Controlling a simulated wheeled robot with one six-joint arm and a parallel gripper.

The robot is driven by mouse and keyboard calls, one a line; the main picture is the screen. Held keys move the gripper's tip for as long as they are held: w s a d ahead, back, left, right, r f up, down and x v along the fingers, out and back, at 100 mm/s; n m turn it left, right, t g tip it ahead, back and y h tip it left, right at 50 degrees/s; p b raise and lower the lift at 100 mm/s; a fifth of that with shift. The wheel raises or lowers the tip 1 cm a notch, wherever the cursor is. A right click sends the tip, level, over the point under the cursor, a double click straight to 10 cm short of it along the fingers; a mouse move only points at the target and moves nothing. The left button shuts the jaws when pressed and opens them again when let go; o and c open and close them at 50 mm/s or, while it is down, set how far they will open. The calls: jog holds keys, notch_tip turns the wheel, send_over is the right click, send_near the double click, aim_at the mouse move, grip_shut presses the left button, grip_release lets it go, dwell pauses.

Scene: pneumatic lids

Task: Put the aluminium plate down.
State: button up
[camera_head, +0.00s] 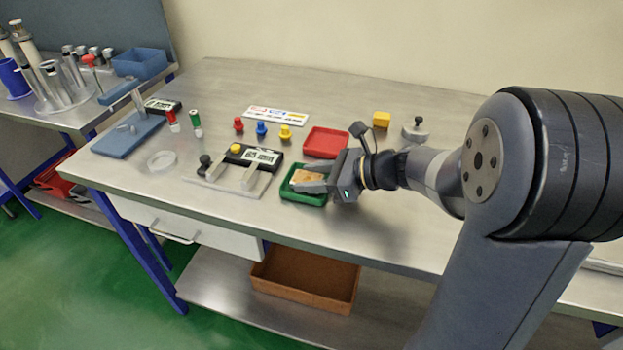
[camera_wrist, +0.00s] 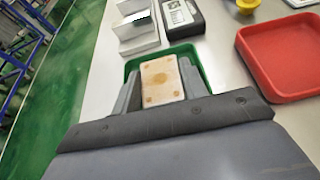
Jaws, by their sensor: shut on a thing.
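The plate is a small tan, brown-spotted rectangle (camera_wrist: 160,80) that shows between the two fingers of my gripper (camera_wrist: 157,88) in the wrist view. My gripper (camera_head: 318,185) is shut on this plate, at the green tray (camera_head: 313,201) in the head view. The tan plate (camera_head: 306,176) shows within the tray's outline, and the tray's green rim (camera_wrist: 133,65) surrounds it in the wrist view. I cannot tell whether the plate touches the tray floor. My fingers and wrist hide part of the tray.
A red tray (camera_head: 326,142) stands just behind the green one. A device with a black display box (camera_head: 253,155) and pale blocks is to the left. A yellow block (camera_head: 381,119) and a metal weight (camera_head: 414,131) stand farther right. The bench front is clear.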

jog(key=shift+f, duration=0.2)
jog(key=o, duration=0.8)
jog(key=shift+c, duration=0.2)
jog(key=shift+r, duration=0.1)
jog(key=shift+r, duration=0.15)
jog(key=p+v, duration=0.1)
jog(key=v, duration=1.1)
